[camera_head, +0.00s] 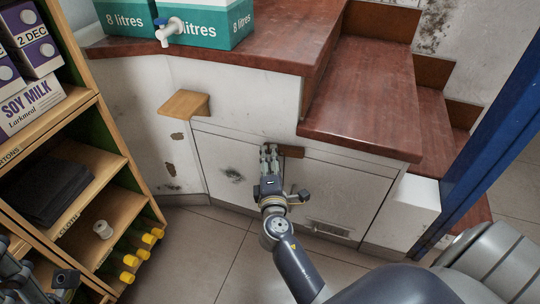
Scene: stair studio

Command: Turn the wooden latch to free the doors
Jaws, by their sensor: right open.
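The wooden latch (292,151) is a small dark brown bar at the top of the cabinet under the stairs. It lies about level near where the two doors meet, its left part hidden by my gripper. The left door (222,165) and right door (335,195) are white, scuffed and look shut. My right gripper (269,153) is open in front of the cabinet, its fingertips at the latch's left end. I cannot tell whether they touch it. Dark parts at the bottom left look like my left gripper (65,280); its fingers are not clear.
A wooden shelf unit (115,160) with cartons, dark cloths and yellow-capped items stands at the left. A wooden block (185,104) juts from the white wall. Teal boxes (215,22) sit on the red-brown stair top. A blue post (490,140) stands at right. Tiled floor lies below.

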